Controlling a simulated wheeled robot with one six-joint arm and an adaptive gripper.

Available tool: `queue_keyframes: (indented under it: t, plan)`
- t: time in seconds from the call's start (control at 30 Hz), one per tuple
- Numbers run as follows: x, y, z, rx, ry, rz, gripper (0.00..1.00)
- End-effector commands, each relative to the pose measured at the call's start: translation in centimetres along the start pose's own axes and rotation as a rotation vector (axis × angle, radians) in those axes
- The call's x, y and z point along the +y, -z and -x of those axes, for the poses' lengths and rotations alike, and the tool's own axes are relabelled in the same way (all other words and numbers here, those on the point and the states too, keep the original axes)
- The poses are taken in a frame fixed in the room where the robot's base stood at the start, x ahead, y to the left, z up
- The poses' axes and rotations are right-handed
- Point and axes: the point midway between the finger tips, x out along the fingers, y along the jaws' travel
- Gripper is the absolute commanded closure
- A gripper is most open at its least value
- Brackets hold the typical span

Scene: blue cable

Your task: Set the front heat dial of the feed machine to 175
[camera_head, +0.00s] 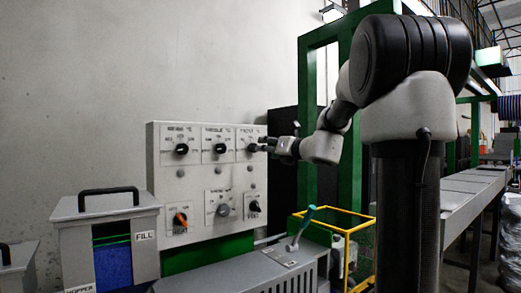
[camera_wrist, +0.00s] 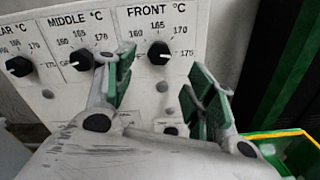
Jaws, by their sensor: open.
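The front heat dial (camera_wrist: 158,53) is a round black knob under the label FRONT °C, with 160, 165, 170 and 175 around it. In the head view the dial (camera_head: 253,148) is at the upper right of the grey panel (camera_head: 158,190). Its pointer is too small to read surely. My gripper (camera_wrist: 165,92) is open and empty, its green-padded fingers spread to either side below the dial in the wrist view. In the head view my gripper (camera_head: 264,144) is close by the dial from the right. I cannot tell whether it touches.
The middle dial (camera_wrist: 82,60) and rear dial (camera_wrist: 19,66) stand to the left. Lower on the panel are an orange-handled switch (camera_head: 180,220) and two more knobs. A teal lever (camera_head: 304,225) and a yellow frame (camera_head: 350,228) stand below right. A FILL hopper (camera_head: 145,237) is at left.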

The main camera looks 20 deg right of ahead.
Motion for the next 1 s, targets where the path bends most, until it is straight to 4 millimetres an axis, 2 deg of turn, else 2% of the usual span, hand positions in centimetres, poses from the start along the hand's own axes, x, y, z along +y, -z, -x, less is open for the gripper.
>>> queue_keyframes:
  t: [0.1, 0.23, 0.8, 0.93, 1.0]
  plan:
    - [-0.1, -0.1, 2.0, -0.001, 0.002, 0.002, 0.45]
    - [0.0, 0.0, 3.2, 0.0, 0.001, 0.0, 0.45]
    - [0.0, 0.0, 3.4, 0.001, 0.0, 0.007, 0.45]
    - [0.1, 0.1, 3.4, 0.002, -0.005, 0.112, 0.45]
    - [0.0, 1.2, 3.8, 0.044, -0.019, 0.274, 0.45]
